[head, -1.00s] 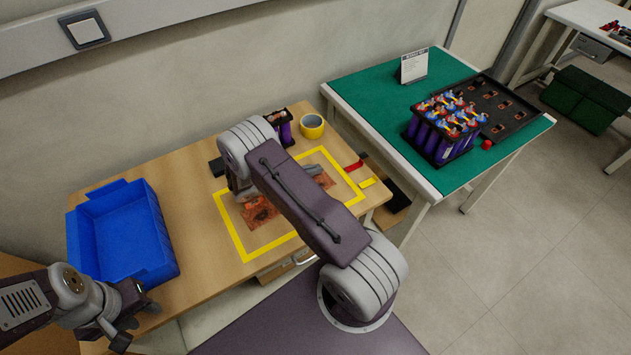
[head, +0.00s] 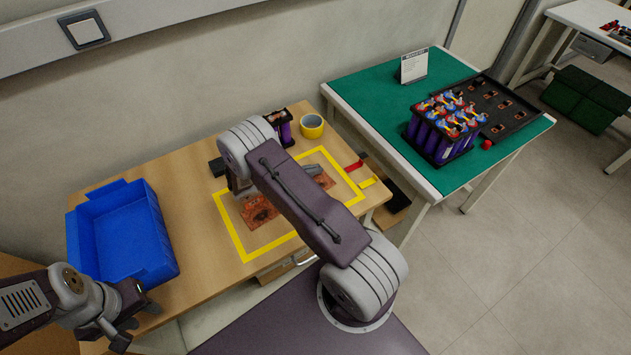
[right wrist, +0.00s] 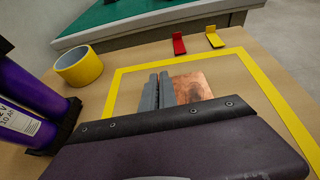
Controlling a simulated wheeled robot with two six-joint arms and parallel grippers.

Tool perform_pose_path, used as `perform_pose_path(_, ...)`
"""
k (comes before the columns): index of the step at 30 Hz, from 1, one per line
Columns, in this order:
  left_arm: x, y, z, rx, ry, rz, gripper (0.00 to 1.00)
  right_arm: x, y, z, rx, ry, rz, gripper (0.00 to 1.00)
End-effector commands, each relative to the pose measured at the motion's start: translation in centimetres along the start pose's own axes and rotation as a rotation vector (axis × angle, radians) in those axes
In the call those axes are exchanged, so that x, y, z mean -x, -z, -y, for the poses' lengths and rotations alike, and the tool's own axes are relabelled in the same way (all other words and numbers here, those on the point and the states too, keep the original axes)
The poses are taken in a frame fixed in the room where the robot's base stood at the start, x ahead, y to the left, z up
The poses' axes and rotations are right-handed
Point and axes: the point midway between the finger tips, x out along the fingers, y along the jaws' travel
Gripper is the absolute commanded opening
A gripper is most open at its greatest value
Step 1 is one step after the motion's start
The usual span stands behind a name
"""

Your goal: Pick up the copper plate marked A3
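Two copper plates lie on the wooden table inside the yellow taped square; no marking on them is readable. The nearer-left plate (head: 259,211) is bare on top in the head view. The other plate (head: 324,180) is partly hidden by my right arm. In the right wrist view, a copper plate (right wrist: 192,88) shows right beside the grey fingers of my right gripper (right wrist: 158,93). These fingers stand close together with a narrow gap; whether they hold the plate's edge is unclear. My left gripper (head: 132,322) is open and empty at the lower left, in front of the blue bin.
A blue bin (head: 160,255) stands at the table's left. Red (right wrist: 179,43) and yellow (right wrist: 214,37) pieces lie outside the square. A green-topped table (head: 370,110) adjoins at right.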

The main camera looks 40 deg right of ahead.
Motion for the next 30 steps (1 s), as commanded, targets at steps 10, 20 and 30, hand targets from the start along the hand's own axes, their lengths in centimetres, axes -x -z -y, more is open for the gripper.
perform_pose_path(10, 0.0, 0.0, 0.0, 0.000, 0.000, 0.000, 0.36, 0.0, 0.0, 0.0, 0.000, 0.000, -0.001, 0.00)
perform_pose_path(20, 0.0, 0.0, 0.0, 0.000, 0.000, 0.000, 0.36, 0.0, 0.0, 0.0, 0.000, 0.000, 0.000, 0.00)
perform_pose_path(30, 1.0, 0.1, 0.0, 0.000, 0.000, 0.000, 0.36, 1.8, -4.2, -0.1, -0.003, -0.002, 0.000, 0.00)
